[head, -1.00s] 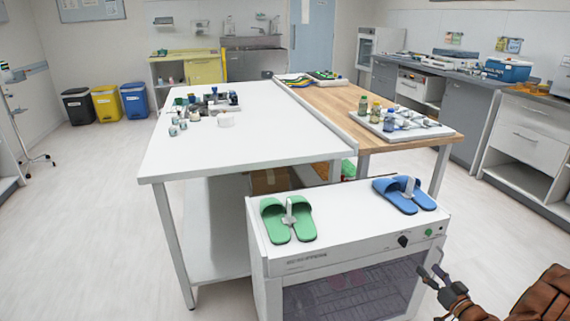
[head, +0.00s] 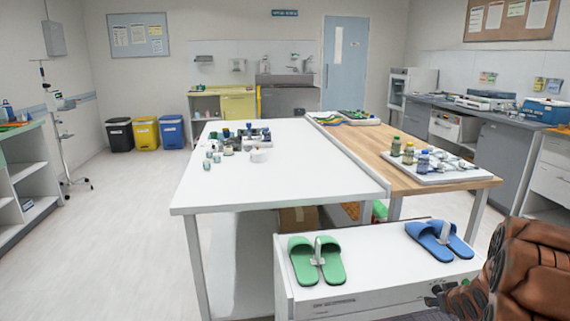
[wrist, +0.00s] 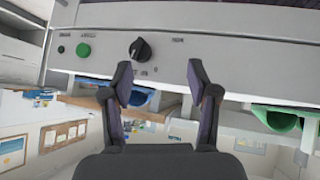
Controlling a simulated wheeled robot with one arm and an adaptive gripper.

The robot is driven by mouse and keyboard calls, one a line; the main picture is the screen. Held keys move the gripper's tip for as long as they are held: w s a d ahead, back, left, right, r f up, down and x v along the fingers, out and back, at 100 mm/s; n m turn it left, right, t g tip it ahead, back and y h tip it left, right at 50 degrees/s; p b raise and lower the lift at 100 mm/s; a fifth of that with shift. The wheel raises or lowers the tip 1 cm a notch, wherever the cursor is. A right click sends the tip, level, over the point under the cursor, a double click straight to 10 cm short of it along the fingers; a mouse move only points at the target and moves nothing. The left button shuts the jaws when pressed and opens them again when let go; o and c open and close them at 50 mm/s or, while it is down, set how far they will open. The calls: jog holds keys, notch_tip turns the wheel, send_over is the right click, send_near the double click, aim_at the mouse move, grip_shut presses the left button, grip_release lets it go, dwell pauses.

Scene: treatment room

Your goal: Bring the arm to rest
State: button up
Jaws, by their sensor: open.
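My gripper (wrist: 159,88) is open and empty in the wrist view, its two fingers spread apart in front of the white cabinet's front panel. In the head view my gripper (head: 436,294) shows small and partly hidden by my arm at the lower right, beside the cabinet front. The wrist view is upside down, with the black knob (wrist: 140,49) and green button (wrist: 83,50) of the panel near the fingers. I cannot tell how far the fingers are from the panel.
Green slippers (head: 303,264) and blue slippers (head: 428,241) sit on the white cabinet (head: 375,258). Behind it stand a white table (head: 240,184) and a wooden table (head: 378,147) with bottles on a tray (head: 418,178). Open floor (head: 120,240) lies at the left.

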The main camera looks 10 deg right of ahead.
jog(key=s+a+r+g+y, duration=0.1)
jog(key=s+a+r+g, duration=0.3)
jog(key=s+a, duration=0.8)
jog(key=s+a+r+n+g+y, duration=0.1)
jog(key=s+a+r+g, duration=0.3)
jog(key=s+a, duration=0.75)
jog(key=s+a+r+g+y, duration=0.1)
jog(key=s+a+r+g, duration=0.3)
jog(key=s+a, duration=0.85)
notch_tip(320, 180, up, 19)
jog(key=w+a+t+p, duration=0.1)
jog(key=w+a+p, duration=0.1)
jog(key=p, duration=1.5)
jog(key=shift+w+a+t, duration=0.2)
jog(key=shift+a+t, duration=0.05)
jog(key=shift+t, duration=0.05)
jog(key=shift+c, duration=0.4)
